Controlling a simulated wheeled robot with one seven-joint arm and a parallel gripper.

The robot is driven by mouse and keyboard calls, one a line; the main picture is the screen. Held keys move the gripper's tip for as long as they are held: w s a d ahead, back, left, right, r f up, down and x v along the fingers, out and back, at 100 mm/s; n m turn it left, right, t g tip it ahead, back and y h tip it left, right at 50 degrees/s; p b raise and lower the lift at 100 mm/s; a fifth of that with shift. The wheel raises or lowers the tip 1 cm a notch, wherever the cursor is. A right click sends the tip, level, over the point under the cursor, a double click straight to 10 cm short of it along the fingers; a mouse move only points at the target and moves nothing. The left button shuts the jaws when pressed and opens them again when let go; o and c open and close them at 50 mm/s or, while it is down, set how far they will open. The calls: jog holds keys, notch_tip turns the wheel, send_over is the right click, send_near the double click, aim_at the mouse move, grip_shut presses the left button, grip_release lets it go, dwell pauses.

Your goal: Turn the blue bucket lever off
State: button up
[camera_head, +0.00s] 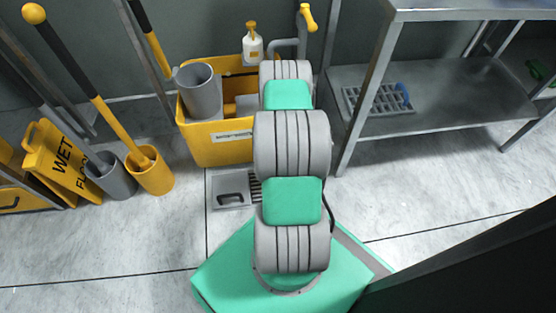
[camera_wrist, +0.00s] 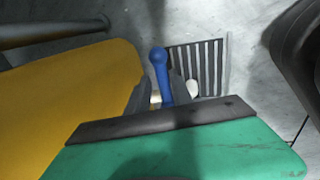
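The blue lever (camera_wrist: 161,70) shows in the wrist view as a short rounded handle beside a yellow surface, likely the yellow bucket (camera_wrist: 65,105). My gripper (camera_wrist: 160,90) is at the lever, with one dark finger on each side of its lower part. A small light gap shows between the left finger and the lever, so the fingers look open around it. The lever's base is hidden by my green gripper body. In the head view the yellow bucket (camera_head: 215,148) stands behind my arm, which hides the gripper and the blue lever.
A floor drain grate (camera_wrist: 208,60) lies just beyond the lever. A metal shelf (camera_head: 440,95) stands close on the right. A grey pail (camera_head: 200,95) and a white pump bottle (camera_head: 252,48) are at the bucket. A wet floor sign (camera_head: 62,160) is at left.

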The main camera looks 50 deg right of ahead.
jog(key=shift+o, duration=1.1)
jog(key=shift+s, duration=0.15)
jog(key=d+p+v, duration=0.1)
jog(key=p+v, duration=0.2)
jog(key=v, duration=0.4)
jog(key=shift+a+r+p, duration=0.4)
jog(key=shift+a, duration=0.1)
